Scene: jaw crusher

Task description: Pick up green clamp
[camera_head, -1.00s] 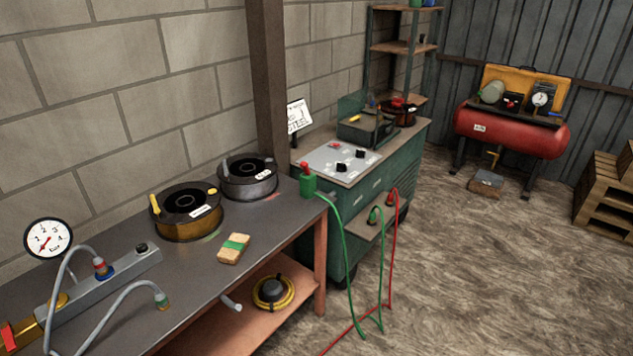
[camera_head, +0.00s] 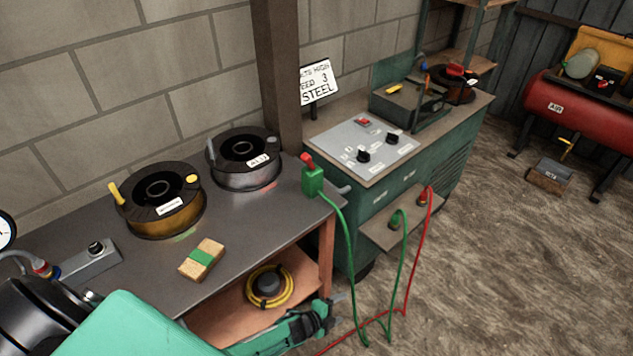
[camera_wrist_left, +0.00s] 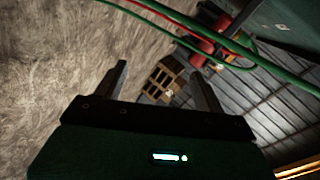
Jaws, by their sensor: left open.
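The green clamp (camera_head: 313,181) has a red tip and stands at the right end of the dark workbench (camera_head: 255,222), beside the welding machine. A green cable (camera_head: 349,262) hangs from it to the floor. My left gripper (camera_head: 338,308) is in front of the bench, low and below the clamp, apart from it. It is open and empty; its two fingers (camera_wrist_left: 162,82) show in the left wrist view, with the floor behind them. The green cable (camera_wrist_left: 215,38) also crosses that view, but the clamp is not seen there. My right gripper is not in view.
Two wire spools (camera_head: 160,205) (camera_head: 243,160) and a wooden block with a green band (camera_head: 202,260) are on the bench. The green welding machine (camera_head: 410,190) stands to the right. A red cable (camera_head: 418,260) hangs close to the green one. Open floor lies at right.

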